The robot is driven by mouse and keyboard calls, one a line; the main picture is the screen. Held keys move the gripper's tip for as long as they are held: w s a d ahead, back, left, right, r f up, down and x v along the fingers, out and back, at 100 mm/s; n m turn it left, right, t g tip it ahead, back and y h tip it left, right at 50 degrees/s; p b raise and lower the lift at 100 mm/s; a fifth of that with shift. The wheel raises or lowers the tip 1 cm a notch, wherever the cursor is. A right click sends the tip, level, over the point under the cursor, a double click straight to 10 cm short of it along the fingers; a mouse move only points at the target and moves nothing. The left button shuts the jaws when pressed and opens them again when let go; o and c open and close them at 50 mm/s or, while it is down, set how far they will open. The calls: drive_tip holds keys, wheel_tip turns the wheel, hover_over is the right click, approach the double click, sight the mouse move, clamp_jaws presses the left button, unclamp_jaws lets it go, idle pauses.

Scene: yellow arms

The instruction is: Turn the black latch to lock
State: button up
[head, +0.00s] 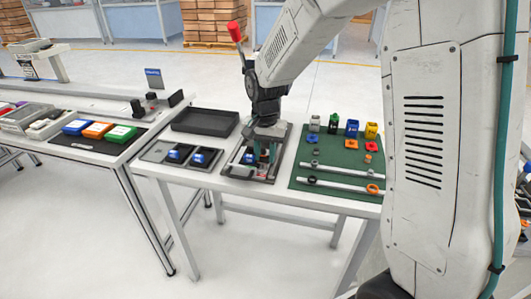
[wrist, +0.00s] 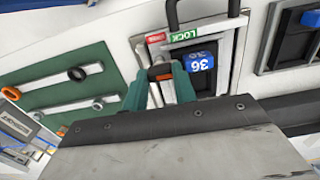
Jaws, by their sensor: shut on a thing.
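In the wrist view, the black latch (wrist: 160,72), with orange-red edges, sits between the two teal fingers of my gripper (wrist: 160,82), which is shut on it. A green LOCK label (wrist: 184,35) lies just above and right of the latch, and a red label (wrist: 155,38) lies above it. A blue block marked 36 (wrist: 199,61) sits right of the latch in the fixture. In the head view, my gripper (head: 265,150) is down over the fixture (head: 238,171) on the white table; the latch cannot be made out there. The latch's lower part is hidden by my gripper.
A green mat (head: 330,157) with coloured pieces and two white rods lies right of the fixture. A second table with coloured boxes (head: 98,130) stands farther left.

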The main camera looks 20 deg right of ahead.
sight(266, 157)
drive_tip(key=o, duration=1)
drive_tip(key=shift+s, duration=0.1)
drive_tip(key=shift+r, duration=0.3)
wheel_tip(266, 157, up, 7)
drive_tip(key=shift+r, duration=0.2)
